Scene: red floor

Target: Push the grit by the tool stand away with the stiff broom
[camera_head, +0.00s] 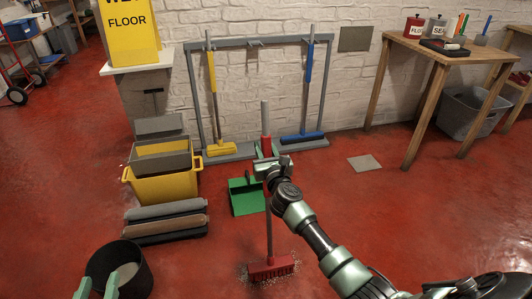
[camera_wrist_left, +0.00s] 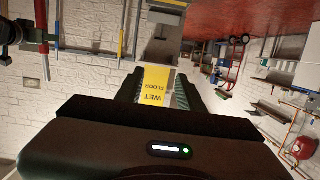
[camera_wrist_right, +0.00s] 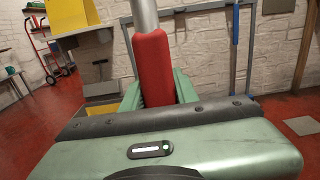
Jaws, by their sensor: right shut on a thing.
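The stiff broom has a red head (camera_head: 271,268) on the floor and a red grip (camera_wrist_right: 152,65) on its grey handle. My right gripper (camera_head: 267,162) is shut on that red grip, and the broom stands nearly upright. Pale grit (camera_head: 293,261) lies scattered around and under the red broom head. The grey tool stand (camera_head: 250,42) is against the wall behind, holding a yellow broom (camera_head: 220,149) and a blue broom (camera_head: 302,137). My left gripper (camera_head: 97,287) is at the lower left, its fingers apart and empty, in front of a black bucket (camera_head: 139,286).
A green dustpan (camera_head: 245,203) lies on the floor behind the broom head. A yellow mop bucket (camera_head: 163,187) and rolled mats (camera_head: 165,226) stand on the left. A wooden table (camera_head: 445,52) is at the right. The red floor at the centre right is clear beside my right arm.

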